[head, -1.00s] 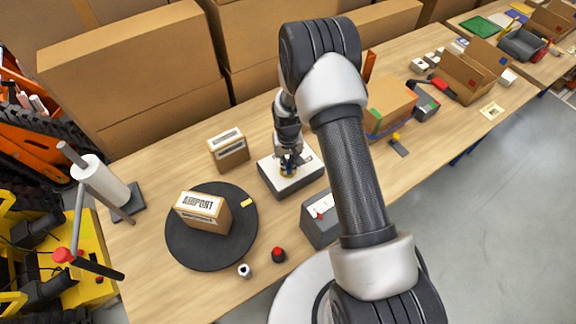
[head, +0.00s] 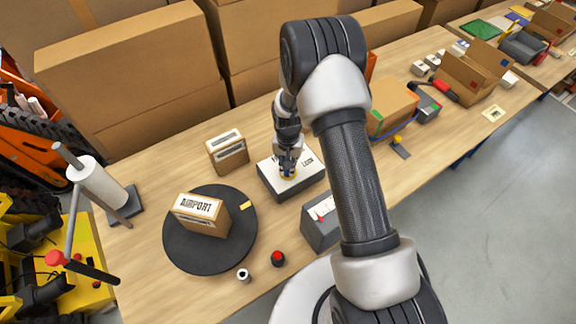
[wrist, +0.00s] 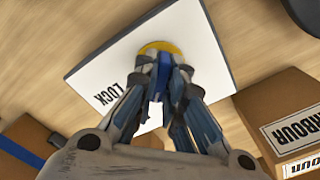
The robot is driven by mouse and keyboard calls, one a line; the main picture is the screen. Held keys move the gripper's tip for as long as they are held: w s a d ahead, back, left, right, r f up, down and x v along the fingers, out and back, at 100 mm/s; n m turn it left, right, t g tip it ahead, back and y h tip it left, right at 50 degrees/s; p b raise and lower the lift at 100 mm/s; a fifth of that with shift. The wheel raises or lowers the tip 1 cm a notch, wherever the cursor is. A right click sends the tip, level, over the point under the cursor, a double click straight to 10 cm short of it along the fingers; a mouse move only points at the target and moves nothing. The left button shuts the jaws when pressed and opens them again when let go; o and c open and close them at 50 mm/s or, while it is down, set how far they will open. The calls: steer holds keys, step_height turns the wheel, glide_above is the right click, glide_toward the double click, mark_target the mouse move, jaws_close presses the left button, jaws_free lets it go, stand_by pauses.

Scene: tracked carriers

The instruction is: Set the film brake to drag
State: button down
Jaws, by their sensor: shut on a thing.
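A dark box with a white top (head: 306,173) stands on the table in the head view. I take it as the film brake. Its top reads LOCK at the right; other lettering at the left is mostly hidden by my gripper. In the wrist view the white top (wrist: 195,40) carries a round yellow disc (wrist: 150,47) with a blue handle (wrist: 164,72). My gripper (wrist: 163,82) is shut on the blue handle from above. In the head view my gripper (head: 288,168) hides most of the handle. Which mark the handle points at cannot be told.
A black turntable (head: 180,262) bears a carton labelled AIRPORT (head: 203,214). A small carton (head: 228,153) stands behind, and a grey box with a red pointer (head: 320,228) in front.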

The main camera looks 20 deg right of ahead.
steer(key=c, duration=1.7)
jaws_free()
step_height(320, 180, up, 12)
